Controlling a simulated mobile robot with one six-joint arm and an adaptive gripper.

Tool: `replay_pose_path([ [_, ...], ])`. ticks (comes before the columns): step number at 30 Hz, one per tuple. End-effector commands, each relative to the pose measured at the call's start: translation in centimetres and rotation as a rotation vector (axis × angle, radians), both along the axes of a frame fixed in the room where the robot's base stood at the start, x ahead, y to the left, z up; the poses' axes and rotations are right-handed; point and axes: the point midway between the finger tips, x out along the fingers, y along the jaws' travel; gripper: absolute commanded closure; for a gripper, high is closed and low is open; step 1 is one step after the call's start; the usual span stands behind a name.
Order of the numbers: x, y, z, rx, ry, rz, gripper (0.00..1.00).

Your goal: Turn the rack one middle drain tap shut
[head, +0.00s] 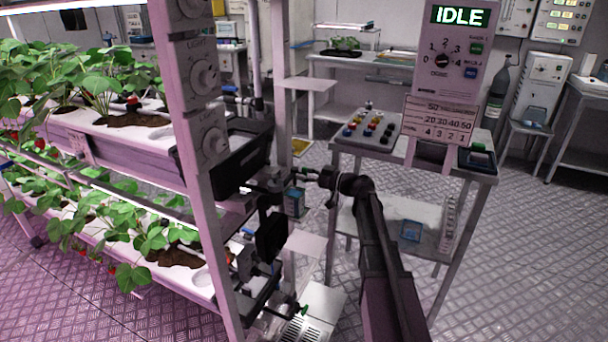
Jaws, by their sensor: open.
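Rack one (200,170) stands at the left, with drain fittings at its right end. A small green tap handle (308,171) shows at middle height, beside the dark fittings. Another green tap handle (303,310) shows lower down, near the floor. My arm reaches up from the bottom of the head view, and my gripper (325,178) is at its far end, close to the right of the middle handle. The gripper is open. It is small and dark here, and I cannot tell whether it touches the handle. The tap body is partly hidden among the fittings.
Strawberry plants (100,80) fill the rack's trays. The rack's front post (190,150) carries several dials. Open floor (530,230) lies further right.

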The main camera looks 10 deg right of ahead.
Motion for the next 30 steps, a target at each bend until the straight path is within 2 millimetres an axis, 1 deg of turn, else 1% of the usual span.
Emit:
replay_pose_path([
  [5, 0.00, -0.01, 0.00, 0.000, 0.000, 0.000, 0.46],
  [6, 0.00, -0.01, 0.00, 0.000, 0.000, 0.000, 0.49],
  [8, 0.00, -0.03, 0.00, 0.000, 0.000, 0.000, 0.67],
  [9, 0.00, -0.03, 0.00, 0.000, 0.000, 0.000, 0.78],
  [11, 0.00, -0.04, 0.00, 0.000, 0.000, 0.000, 0.96],
  [12, 0.01, -0.04, 0.00, 0.000, 0.000, -0.001, 1.00],
  [15, 0.02, -0.06, 0.01, 0.000, 0.000, -0.001, 1.00],
  [16, -0.04, 0.57, 0.01, 0.000, 0.000, 0.002, 1.00],
  [18, 0.03, 0.18, 0.01, 0.001, 0.000, 0.000, 1.00],
  [25, 0.08, -0.04, 0.02, 0.016, 0.020, -0.001, 1.00],
  [30, 0.14, -0.11, 0.01, 0.052, 0.070, -0.002, 1.00],
])
